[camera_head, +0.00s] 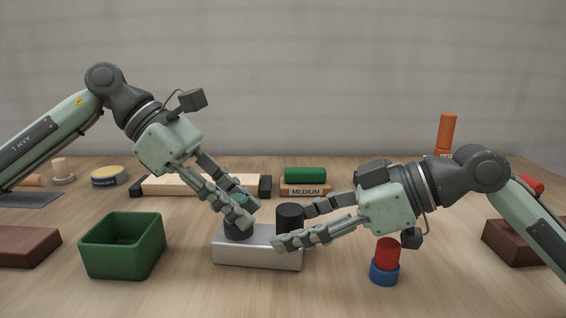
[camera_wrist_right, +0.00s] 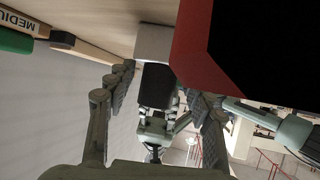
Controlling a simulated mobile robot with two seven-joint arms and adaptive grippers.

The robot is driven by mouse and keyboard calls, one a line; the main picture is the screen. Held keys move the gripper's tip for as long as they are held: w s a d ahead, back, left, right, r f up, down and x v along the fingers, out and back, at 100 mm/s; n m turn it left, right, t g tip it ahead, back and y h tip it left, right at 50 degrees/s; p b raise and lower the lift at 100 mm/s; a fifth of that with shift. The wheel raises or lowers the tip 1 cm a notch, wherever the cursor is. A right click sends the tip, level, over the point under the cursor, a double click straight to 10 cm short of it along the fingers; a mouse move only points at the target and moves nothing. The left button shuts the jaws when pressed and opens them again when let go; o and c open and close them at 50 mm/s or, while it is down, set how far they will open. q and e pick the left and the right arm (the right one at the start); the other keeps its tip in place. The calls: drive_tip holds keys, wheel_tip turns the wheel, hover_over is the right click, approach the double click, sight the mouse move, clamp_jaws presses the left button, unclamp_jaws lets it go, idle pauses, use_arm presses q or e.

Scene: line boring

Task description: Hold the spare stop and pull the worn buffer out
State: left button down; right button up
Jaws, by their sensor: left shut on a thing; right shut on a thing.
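A silver-grey block (camera_head: 258,250) stands mid-table and bears two dark cylinders. My left gripper (camera_head: 246,216) reaches down from the left and is shut on the left dark cylinder (camera_head: 237,232), which shows a greenish top between the fingers. My right gripper (camera_head: 292,226) comes in level from the right and is shut on the right black cylinder (camera_head: 289,213). In the right wrist view this black cylinder (camera_wrist_right: 158,86) lies between the fingers, against the grey block (camera_wrist_right: 153,42). I cannot tell which is the stop or the buffer.
An open green bin (camera_head: 122,246) stands left of the block. A red cylinder on a blue base (camera_head: 384,272) stands under my right wrist. Behind are a green cylinder on a stand marked MEDIUM (camera_head: 305,190) and a pale bar (camera_head: 200,187). A brown block (camera_head: 512,242) lies right.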

use_arm(q)
drive_tip(key=shift+a+f, duration=0.1)
drive_tip(key=shift+a, duration=0.05)
use_arm(e)
drive_tip(key=shift+d+f, duration=0.1)
use_arm(q)
drive_tip(key=shift+r, duration=1)
drive_tip(key=shift+r, duration=3)
use_arm(e)
drive_tip(key=o, duration=1.9)
